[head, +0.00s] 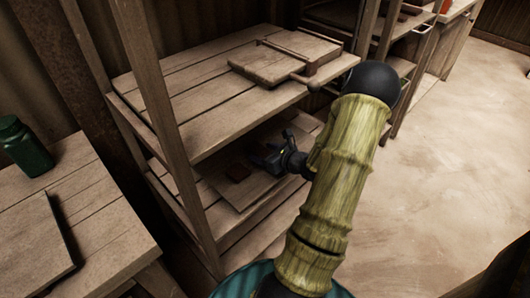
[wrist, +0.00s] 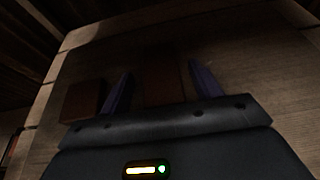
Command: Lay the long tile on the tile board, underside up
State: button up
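My gripper (head: 272,160) reaches into the shaded lower level of the shelf. In the wrist view my gripper (wrist: 160,72) has its two bluish fingers spread apart. A long dark brown tile (wrist: 160,78) lies between and beyond the fingers, with gaps showing at its sides; which face is up is too dark to tell. A shorter reddish-brown tile (wrist: 83,100) lies left of the fingers; it seems to be the small dark red block (head: 237,172) in the head view. Both lie on a flat wooden board (head: 226,190). I cannot tell whether this is the tile board.
The upper shelf (head: 200,110) hangs close above my gripper, and shelf posts (head: 160,90) stand at its left. A wooden hinged press or board (head: 275,65) sits on the upper shelf. A table at left bears a green jar (head: 24,147) and a flat board (head: 30,245).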

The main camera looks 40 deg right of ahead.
jog(key=shift+d, duration=0.1)
jog(key=shift+r, duration=0.2)
jog(key=a+p+v, duration=0.1)
jog(key=p+v, duration=0.2)
jog(key=v, duration=0.9)
jog(key=shift+d, duration=0.4)
jog(key=shift+f, duration=0.1)
